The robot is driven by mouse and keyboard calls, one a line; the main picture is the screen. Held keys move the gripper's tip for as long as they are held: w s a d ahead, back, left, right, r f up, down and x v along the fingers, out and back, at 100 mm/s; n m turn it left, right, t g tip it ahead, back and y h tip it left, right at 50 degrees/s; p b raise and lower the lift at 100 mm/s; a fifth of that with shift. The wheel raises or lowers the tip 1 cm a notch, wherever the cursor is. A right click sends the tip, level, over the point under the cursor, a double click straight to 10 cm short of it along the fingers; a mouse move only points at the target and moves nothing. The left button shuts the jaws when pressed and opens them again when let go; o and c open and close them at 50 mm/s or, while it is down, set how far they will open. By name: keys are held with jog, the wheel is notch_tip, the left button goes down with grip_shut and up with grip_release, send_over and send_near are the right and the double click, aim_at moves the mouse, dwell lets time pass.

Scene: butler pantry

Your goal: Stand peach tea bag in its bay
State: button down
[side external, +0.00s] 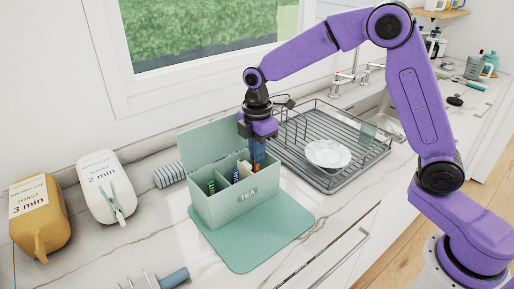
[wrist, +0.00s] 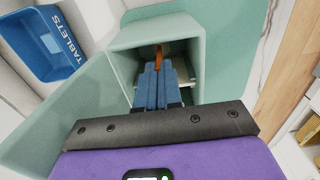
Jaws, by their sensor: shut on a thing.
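The mint-green tea box (side external: 237,207), marked TEA, stands on the worktop with its lid (side external: 207,148) open. Upright packets (side external: 211,187) show in its left and middle bays. My gripper (side external: 257,158) points down over the right-hand bay, its blue fingers close together. In the wrist view my gripper (wrist: 158,70) is shut on a narrow orange piece, seemingly the peach tea bag (wrist: 157,53), at the mouth of or inside the box (wrist: 128,48). The fingers hide most of the bag. I cannot tell whether it touches the bay floor.
A mint mat (side external: 265,243) lies under and before the box. A dish rack (side external: 345,181) with a white plate (side external: 327,153) stands close on the right. A striped roll (side external: 168,175) and toast containers (side external: 102,187) are left. A blue TABLETS container (wrist: 52,65) shows in the wrist view.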

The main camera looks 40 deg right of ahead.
jog(key=c, duration=1.2)
grip_release()
jog(key=shift+r, duration=4)
jog(key=s+d+f+m, duration=0.1)
jog(key=s+d, duration=0.2)
jog(key=s, duration=0.7)
jog(key=s+d+f+m, duration=0.2)
jog(key=s+d, duration=0.1)
jog(key=s, duration=0.8)
jog(key=s+d+f+m, duration=0.1)
jog(key=s+d+m, duration=0.1)
jog(key=s, duration=0.9)
jog(key=shift+s+d+f, duration=0.1)
jog(key=shift+d+f, duration=0.15)
jog(key=shift+d, duration=0.35)
